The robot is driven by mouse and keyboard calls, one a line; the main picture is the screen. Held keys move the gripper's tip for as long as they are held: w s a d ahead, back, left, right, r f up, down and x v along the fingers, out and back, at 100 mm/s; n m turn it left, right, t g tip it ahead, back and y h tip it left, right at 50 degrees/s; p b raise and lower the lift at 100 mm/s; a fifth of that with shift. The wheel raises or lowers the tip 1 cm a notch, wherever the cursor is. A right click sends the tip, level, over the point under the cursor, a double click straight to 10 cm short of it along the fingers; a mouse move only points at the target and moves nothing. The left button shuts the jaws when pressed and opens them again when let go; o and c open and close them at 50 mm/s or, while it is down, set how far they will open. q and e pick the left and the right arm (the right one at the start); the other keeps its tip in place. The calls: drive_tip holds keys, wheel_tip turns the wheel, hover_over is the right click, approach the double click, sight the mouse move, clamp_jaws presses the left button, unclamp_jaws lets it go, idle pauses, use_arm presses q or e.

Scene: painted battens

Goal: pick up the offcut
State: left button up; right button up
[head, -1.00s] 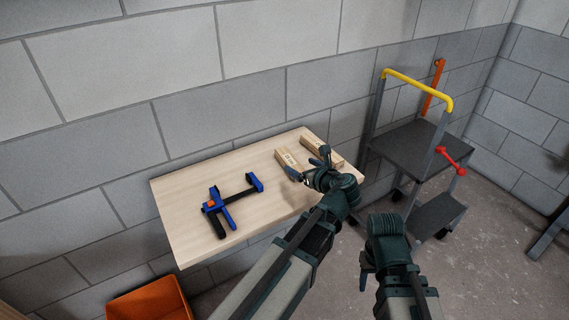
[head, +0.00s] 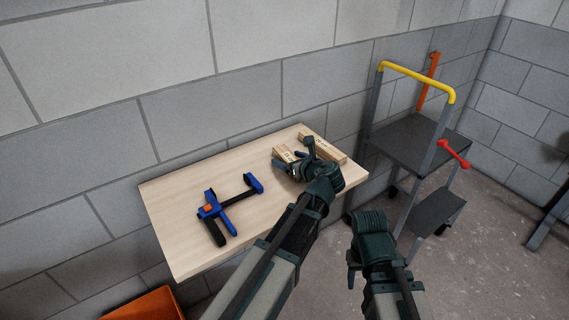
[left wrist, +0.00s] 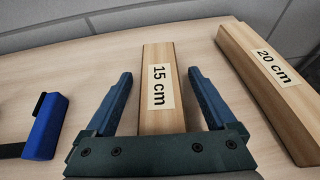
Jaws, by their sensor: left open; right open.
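Two bare wooden pieces lie on the table. The shorter one, labelled 15 cm (left wrist: 155,115), also shows in the head view (head: 281,150), partly hidden by my left gripper. The longer one, labelled 20 cm (left wrist: 262,85), lies to its right and shows in the head view (head: 325,149). My left gripper (head: 290,160) is open at the near end of the 15 cm piece. In the left wrist view its fingers (left wrist: 160,74) stand on either side of that piece, with gaps showing. My right gripper (head: 352,268) is open and empty, low beyond the table's right side.
A blue and black clamp (head: 226,208) lies on the light wooden table (head: 185,233), left of the pieces. A grey trolley (head: 408,140) with a yellow handle stands to the right. An orange bin (head: 145,305) is at the lower left. A block wall runs behind the table.

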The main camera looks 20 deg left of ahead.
use_arm(q)
drive_tip(key=shift+s+d+r, duration=0.1)
drive_tip(key=shift+d, duration=0.05)
drive_tip(key=shift+c, duration=0.4)
clamp_jaws()
drive_tip(key=shift+r, duration=0.15)
